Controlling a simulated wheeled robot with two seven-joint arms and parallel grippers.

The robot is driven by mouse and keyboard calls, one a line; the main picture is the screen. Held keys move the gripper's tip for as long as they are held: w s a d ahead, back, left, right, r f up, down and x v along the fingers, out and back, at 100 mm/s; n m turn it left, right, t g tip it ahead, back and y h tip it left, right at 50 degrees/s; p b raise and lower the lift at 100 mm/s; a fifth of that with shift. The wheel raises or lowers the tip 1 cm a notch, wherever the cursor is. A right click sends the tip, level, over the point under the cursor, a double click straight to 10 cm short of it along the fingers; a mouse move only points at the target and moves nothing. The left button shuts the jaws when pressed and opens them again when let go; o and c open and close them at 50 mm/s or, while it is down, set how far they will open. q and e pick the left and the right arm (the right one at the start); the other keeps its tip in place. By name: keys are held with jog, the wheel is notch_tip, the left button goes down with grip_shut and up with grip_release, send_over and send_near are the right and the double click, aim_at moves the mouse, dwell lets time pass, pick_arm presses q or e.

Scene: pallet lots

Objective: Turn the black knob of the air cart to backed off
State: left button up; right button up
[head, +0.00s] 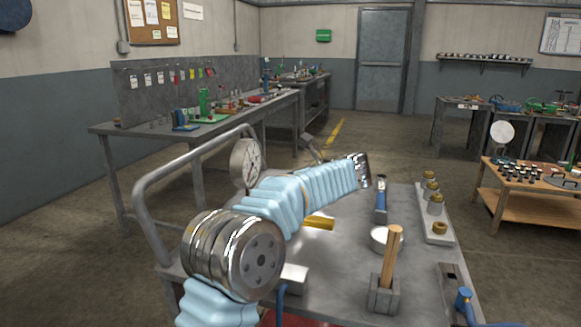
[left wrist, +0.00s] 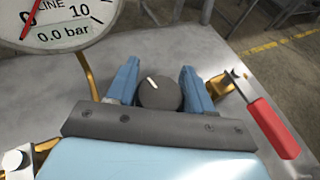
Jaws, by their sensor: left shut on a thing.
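The black knob (left wrist: 159,95) stands between the two blue fingers of my left gripper (left wrist: 160,88) in the left wrist view. The gripper is shut on it. A white mark on the knob points up and slightly left. A round gauge (left wrist: 62,14) at the upper left of that view reads 0.0 bar, with its red needle near the low end; a gauge (head: 246,163) also shows in the head view. In the head view my left arm reaches over the cart (head: 340,290), and the knob and fingertips are hidden. My right gripper is not in view.
A red-handled lever (left wrist: 272,128) sits right of the knob, close to the right finger. Brass pipe (left wrist: 88,72) runs beside the left finger. The cart top also holds a wooden-handled tool (head: 391,257) in a block, a white round container (head: 386,239) and a tray (head: 437,228) of brass-topped fittings.

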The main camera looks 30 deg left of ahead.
pick_arm(q)
jog(key=shift+s+n+g, duration=0.1)
jog(key=shift+n+g, duration=0.8)
jog(key=shift+g, duration=0.1)
jog(key=shift+s+n+g, duration=0.15)
jog(key=shift+n+g, duration=0.65)
jog(key=shift+g, duration=0.1)
jog(key=shift+s+n+g, duration=0.1)
jog(key=shift+n+g, duration=0.7)
jog(key=shift+g, duration=0.4)
jog(key=o, duration=1)
jog(key=shift+c, duration=0.2)
